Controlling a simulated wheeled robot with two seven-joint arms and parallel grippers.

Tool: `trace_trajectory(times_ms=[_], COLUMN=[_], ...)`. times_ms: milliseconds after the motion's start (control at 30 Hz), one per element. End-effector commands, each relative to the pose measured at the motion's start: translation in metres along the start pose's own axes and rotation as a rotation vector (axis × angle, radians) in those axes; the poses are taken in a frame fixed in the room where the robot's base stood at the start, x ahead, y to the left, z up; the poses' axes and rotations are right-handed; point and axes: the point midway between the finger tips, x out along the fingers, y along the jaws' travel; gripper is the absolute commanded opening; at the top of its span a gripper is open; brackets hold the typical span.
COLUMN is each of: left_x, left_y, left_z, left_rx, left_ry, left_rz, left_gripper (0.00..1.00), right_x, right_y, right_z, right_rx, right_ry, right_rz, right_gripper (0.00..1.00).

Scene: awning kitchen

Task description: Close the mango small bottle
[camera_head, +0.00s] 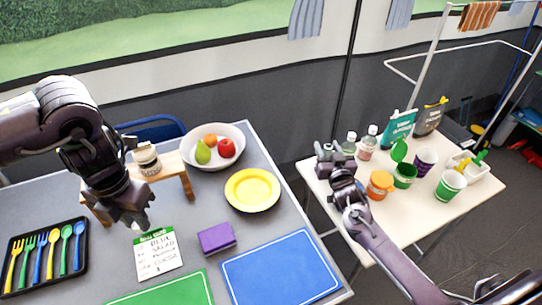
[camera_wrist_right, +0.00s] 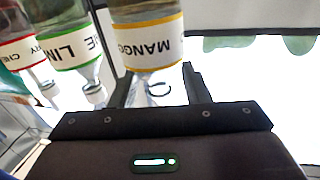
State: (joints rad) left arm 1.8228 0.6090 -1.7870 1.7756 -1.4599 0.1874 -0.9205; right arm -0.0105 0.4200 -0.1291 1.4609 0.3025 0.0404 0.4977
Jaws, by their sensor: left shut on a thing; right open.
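The mango bottle (camera_wrist_right: 148,45), clear with a yellow-edged label, appears upside down in the right wrist view. It is just beyond my right gripper (camera_wrist_right: 160,85), whose open fingers are spread near its neck end; I cannot tell whether they touch. No cap shows clearly on its neck. In the head view my right gripper (camera_head: 335,165) is over the left end of the bottle row, largely hiding that bottle. My left gripper (camera_head: 138,218) is shut on a small pale thing above the grey table, near the menu card; the thing is too small to identify.
A lime bottle (camera_wrist_right: 68,45) and a cherry bottle (camera_wrist_right: 20,50) stand beside the mango bottle. A wooden stand (camera_head: 175,167), yellow bowl (camera_head: 253,190) and purple sponge (camera_head: 216,238) are on the left table.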

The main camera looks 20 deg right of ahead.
Motion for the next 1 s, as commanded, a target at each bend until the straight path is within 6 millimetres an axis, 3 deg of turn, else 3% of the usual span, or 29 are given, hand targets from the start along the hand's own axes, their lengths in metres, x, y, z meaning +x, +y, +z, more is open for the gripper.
trace_trajectory(times_ms=[367, 700, 1000], left_x=[-0.0001, -0.0001, 0.0001], left_y=[0.0, 0.0, -0.0001], left_z=[0.0, 0.0, 0.0], left_rx=[0.0, 0.0, 0.0], left_ry=[0.0, 0.0, 0.0], left_rz=[0.0, 0.0, 0.0], left_gripper=[0.0, 0.0, 0.0], right_x=[0.0017, 0.0015, 0.0009], right_y=[-0.0003, -0.0004, -0.0006], right_z=[0.0007, 0.0011, 0.0032], right_rx=[0.001, 0.001, 0.0], right_ry=[-0.001, -0.003, -0.007], right_rz=[0.0, -0.001, -0.001], right_gripper=[0.42, 0.0, 0.0])
